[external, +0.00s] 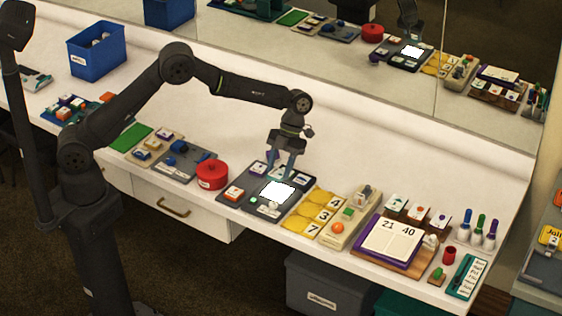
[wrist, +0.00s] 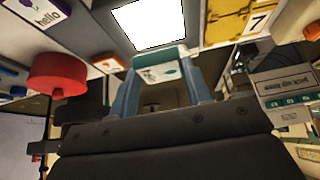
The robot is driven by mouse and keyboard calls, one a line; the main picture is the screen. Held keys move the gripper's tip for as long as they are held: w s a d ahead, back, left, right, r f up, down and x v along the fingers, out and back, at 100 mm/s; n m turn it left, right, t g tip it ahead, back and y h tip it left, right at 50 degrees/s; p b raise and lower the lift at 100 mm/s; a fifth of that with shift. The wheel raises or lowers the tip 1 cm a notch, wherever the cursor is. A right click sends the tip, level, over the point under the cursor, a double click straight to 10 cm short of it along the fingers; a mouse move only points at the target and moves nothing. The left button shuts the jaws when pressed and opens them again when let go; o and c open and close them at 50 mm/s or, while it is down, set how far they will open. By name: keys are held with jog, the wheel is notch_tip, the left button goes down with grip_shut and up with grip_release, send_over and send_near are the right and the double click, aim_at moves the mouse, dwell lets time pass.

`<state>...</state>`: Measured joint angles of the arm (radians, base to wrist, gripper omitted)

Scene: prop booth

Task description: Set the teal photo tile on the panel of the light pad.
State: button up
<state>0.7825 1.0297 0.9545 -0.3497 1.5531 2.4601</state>
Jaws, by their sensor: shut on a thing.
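The light pad (external: 293,205) is a dark grey board on the counter with a glowing white panel (external: 276,191). The bright panel also shows at the top of the wrist view (wrist: 150,22). My gripper (external: 284,172) is just behind the panel in the external view, pointing down. In the wrist view its two blue-grey fingers are shut on the teal photo tile (wrist: 158,58), which has a white face with a small dark picture. The tile appears close to the panel's edge, but I cannot tell its height above the pad. The tile is hard to make out in the external view.
A purple "hello" tile (wrist: 38,10) and an orange tile (external: 234,193) sit beside the panel. A round red container (external: 211,175) stands left of the pad. Yellow number tiles (external: 318,212) lie to the right. A mirror lines the back; the white counter behind the pad is clear.

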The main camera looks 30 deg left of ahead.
jog(key=shift+f, duration=2.75)
jog(key=o, duration=1)
jog(key=shift+o, duration=0.2)
jog(key=shift+r, duration=0.1)
jog(key=v, duration=1.7)
